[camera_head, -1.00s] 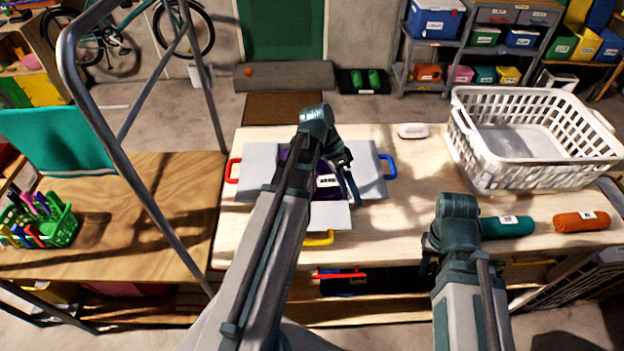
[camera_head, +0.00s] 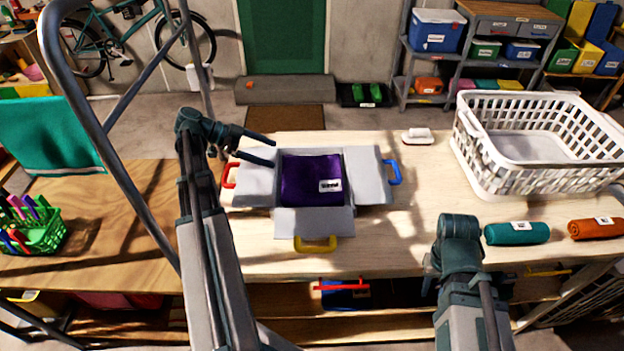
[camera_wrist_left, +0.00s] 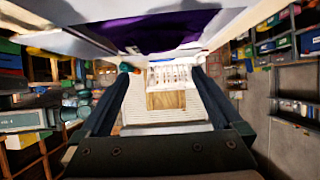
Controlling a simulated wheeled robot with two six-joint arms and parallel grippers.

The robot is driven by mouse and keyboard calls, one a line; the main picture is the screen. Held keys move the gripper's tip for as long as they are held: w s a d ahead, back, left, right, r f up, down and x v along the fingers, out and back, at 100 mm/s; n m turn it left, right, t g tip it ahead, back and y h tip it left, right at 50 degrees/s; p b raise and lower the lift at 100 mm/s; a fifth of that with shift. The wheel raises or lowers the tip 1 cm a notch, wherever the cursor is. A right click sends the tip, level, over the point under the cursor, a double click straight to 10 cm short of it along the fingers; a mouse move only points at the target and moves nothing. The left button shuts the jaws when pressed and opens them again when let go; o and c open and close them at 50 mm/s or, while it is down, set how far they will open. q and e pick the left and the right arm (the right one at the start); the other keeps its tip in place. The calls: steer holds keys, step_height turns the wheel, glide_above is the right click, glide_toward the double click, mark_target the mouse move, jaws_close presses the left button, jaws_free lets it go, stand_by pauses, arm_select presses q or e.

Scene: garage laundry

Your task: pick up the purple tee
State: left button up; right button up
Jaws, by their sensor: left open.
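The purple tee (camera_head: 305,172) lies folded flat, with a white label, in the middle of a grey open-flapped holder (camera_head: 369,166) on the pale table. The holder has red, blue and yellow handles. My left gripper (camera_head: 273,151) is open and empty, to the left of the tee over the holder's left flap, its fingers pointing right. In the left wrist view the purple tee (camera_wrist_left: 160,30) shows at the top, beyond the open fingers (camera_wrist_left: 160,88). My right gripper (camera_head: 440,265) is low near the table's front edge; its fingers are mostly hidden behind its own wrist.
A white laundry basket (camera_head: 483,160) stands at the right of the table. A teal roll (camera_head: 516,233) and an orange roll (camera_head: 595,229) lie in front of it. A small white item (camera_head: 417,136) sits at the back. A grey metal frame (camera_head: 75,110) rises at the left.

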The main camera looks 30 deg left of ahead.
arm_select(q)
steer(key=b, duration=0.3)
glide_toward(310, 167)
steer(key=shift+w+d+f, duration=0.2)
steer(key=shift+d+f, duration=0.25)
steer(key=shift+w+d+f, duration=0.25)
steer(key=shift+d+f, duration=0.2)
steer(key=shift+w+d+f, duration=0.2)
steer(key=shift+w+d, duration=0.2)
steer(key=shift+d, duration=0.15)
steer(key=b+x, duration=0.2)
steer(key=x, duration=0.2)
steer(key=shift+d, duration=0.2)
steer(key=shift+w+d+f, duration=0.15)
steer(key=shift+w+d, duration=0.15)
steer(key=shift+d, duration=0.05)
steer(key=shift+c, duration=0.3)
steer(key=c, duration=1.2)
